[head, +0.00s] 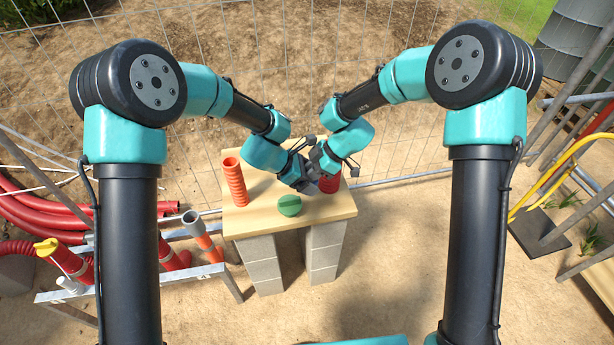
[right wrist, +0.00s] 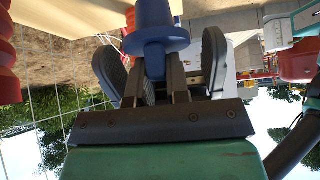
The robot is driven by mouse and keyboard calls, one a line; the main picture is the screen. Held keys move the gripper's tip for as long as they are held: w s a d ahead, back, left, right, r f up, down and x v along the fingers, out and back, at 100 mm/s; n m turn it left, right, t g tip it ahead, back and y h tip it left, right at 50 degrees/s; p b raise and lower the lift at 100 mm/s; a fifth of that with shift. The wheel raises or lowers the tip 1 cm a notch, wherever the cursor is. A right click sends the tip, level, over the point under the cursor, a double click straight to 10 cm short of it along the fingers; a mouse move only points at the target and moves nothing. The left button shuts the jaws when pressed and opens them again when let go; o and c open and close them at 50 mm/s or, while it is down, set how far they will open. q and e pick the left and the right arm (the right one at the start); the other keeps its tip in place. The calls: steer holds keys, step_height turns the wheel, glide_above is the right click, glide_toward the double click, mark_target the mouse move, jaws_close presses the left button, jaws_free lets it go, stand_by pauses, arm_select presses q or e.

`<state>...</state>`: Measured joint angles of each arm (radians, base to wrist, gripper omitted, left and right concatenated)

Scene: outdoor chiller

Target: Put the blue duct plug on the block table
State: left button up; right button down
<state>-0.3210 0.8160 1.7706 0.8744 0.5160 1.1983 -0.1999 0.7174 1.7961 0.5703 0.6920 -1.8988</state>
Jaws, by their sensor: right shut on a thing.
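The blue duct plug (right wrist: 155,28) shows in the right wrist view, between the fingers of my right gripper (right wrist: 160,75), which is shut on it. In the head view the plug is hidden by the grippers. The block table (head: 335,207) has a pale wooden top on grey blocks and stands in the middle. My right gripper (head: 322,168) is over the table's right half, close to my left gripper (head: 303,183). The left gripper's fingers are too small and overlapped to tell whether they are open.
A metal rack (head: 130,282) with pipes and a yellow plug (head: 47,247) is at left.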

arm_select(q)
steer(key=c, duration=0.9)
arm_select(e)
steer(key=c, duration=1)
jaws_free()
steer(key=shift+v, duration=4.05)
steer(key=shift+f, duration=0.1)
steer(key=s+d+f+m+h, duration=0.1)
steer(key=s+d+f+m, duration=0.15)
steer(key=f, duration=0.35)
steer(key=s+d+f+m+h, duration=0.1)
steer(key=s+d+f+m, duration=0.1)
steer(key=f+m, duration=0.3)
steer(key=s+d+f+m+h, duration=0.1)
steer(key=s+d+f+m, duration=0.15)
steer(key=f, duration=0.45)
steer(key=s+d+f+m, duration=0.1)
steer(key=s+f+m, duration=0.2)
steer(key=s, duration=0.2)
steer(key=s+d+f+m+t, duration=0.1)
steer(key=s+d+f+m, duration=0.1)
steer(key=s+f+m, duration=0.2)
steer(key=s+d+f+m+h, duration=0.1)
steer(key=s+f+m, duration=0.2)
steer(key=s, duration=0.3)
steer(key=shift+d+f+m, duration=0.15)
steer(key=shift+d+m, duration=0.15)
steer(key=shift+m, duration=0.1)
